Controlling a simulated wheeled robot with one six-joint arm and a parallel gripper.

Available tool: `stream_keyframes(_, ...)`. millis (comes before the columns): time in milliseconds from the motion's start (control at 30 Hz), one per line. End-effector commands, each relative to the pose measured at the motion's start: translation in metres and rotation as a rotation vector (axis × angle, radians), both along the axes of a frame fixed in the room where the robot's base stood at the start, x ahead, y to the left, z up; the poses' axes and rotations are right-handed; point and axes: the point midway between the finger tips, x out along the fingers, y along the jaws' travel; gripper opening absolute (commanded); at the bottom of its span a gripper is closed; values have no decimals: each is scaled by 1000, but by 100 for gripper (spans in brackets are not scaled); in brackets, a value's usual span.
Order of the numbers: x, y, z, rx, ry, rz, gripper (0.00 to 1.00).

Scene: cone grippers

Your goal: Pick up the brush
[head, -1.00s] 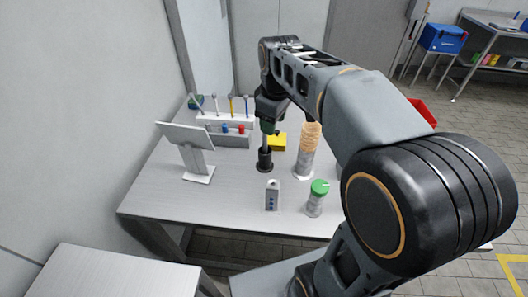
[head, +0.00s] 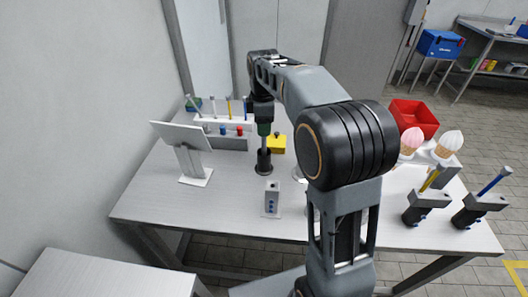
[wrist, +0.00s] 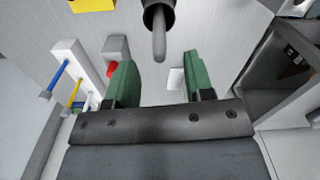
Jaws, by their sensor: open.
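A grey rod, which I take for the brush handle (wrist: 159,40), stands up out of a black round holder (wrist: 156,14) in the wrist view. The holder (head: 264,163) also shows on the table in the head view, with the rod rising from it. My gripper (wrist: 160,62) is open, with one green finger on each side of the rod's end. In the head view my gripper (head: 264,129) is straight above the holder, pointing down. Nothing is held. The brush's lower end is hidden in the holder.
A yellow block (head: 277,144) is just right of the holder. A grey box with buttons (head: 272,198) stands in front. A tilted screen (head: 181,136) and a rack of rods (head: 224,122) are left. Ice cream cones (head: 411,142) and a red bin (head: 413,117) are right.

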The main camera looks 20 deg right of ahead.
Motion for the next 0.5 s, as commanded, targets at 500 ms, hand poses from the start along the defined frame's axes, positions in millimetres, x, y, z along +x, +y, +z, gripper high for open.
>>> stream_keyframes(500, -1, -2, -50, 0, 2, -1, 48)
